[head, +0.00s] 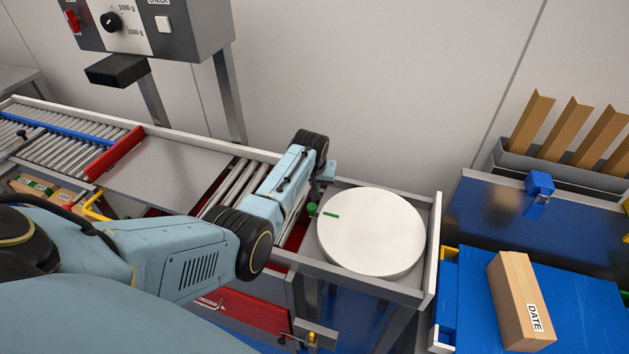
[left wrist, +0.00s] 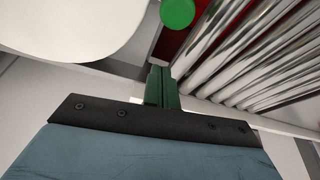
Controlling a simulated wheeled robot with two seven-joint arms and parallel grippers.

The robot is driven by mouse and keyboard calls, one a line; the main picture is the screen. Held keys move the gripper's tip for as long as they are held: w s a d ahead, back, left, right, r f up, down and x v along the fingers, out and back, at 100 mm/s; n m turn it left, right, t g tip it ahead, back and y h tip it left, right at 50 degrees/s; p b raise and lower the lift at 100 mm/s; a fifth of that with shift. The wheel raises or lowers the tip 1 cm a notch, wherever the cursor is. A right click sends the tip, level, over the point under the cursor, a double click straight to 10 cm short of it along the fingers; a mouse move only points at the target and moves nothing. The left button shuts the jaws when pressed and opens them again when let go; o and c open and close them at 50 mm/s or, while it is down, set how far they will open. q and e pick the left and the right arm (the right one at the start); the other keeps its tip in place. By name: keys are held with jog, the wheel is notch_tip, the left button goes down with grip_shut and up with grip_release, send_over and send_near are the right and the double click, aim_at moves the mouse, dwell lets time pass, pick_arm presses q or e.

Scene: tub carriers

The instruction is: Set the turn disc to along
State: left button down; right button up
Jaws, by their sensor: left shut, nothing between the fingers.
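The turn disc (head: 375,235) is a round white plate in a grey frame at the end of the roller line. A short green mark (head: 331,215) lies near its left edge, pointing roughly at a green round knob (head: 311,209) beside the disc. In the left wrist view the disc (left wrist: 65,25) fills the upper left and the knob (left wrist: 178,12) is at the top. My left gripper's green fingers (left wrist: 161,72) are shut and empty, close to the knob and apart from the disc's edge in that picture. Contact is unclear. My right gripper is not in view.
Rollers (head: 240,185) lie left of the disc, partly behind my left arm. A low frame wall (head: 436,245) stands right of it. Further right, a blue surface (head: 590,290) holds a cardboard box (head: 518,300). A grey control box (head: 150,25) stands at upper left.

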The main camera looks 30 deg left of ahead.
pick_arm(q)
jog(key=shift+s+f, duration=0.15)
jog(key=shift+f, duration=0.25)
jog(key=shift+s+d+f+p, duration=0.1)
jog(key=shift+s+d+p, duration=0.2)
jog(key=shift+s, duration=0.25)
jog(key=shift+s+d+p, duration=0.15)
jog(key=shift+s+p, duration=0.2)
jog(key=shift+s, duration=0.15)
jog(key=shift+s+d+f+p, duration=0.1)
jog(key=shift+s+d+p, duration=0.2)
jog(key=shift+s, duration=0.25)
